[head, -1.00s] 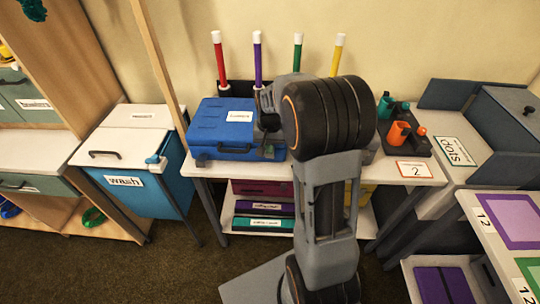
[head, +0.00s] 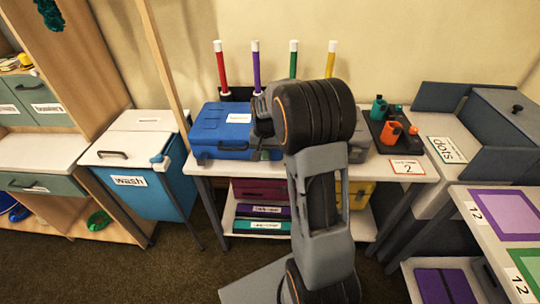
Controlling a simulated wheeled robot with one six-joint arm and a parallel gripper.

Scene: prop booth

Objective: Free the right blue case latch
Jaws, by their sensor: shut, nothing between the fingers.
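The blue case (head: 215,134) lies closed on the white table, with a white label on its lid and a dark handle on its front. My gripper (head: 263,150) is at the front right corner of the case, pointing down. Its fingers are small and dark here, and it appears shut and empty. The right latch is hidden by my gripper and arm, so I cannot tell whether the fingers touch it or how it stands.
Red, purple, green and yellow white-tipped sticks (head: 221,66) stand behind the case. Right of my arm is a dark tray (head: 410,146) with orange and teal cups. Left is a teal wash bin (head: 150,197). Coloured boxes (head: 262,211) fill the shelf below.

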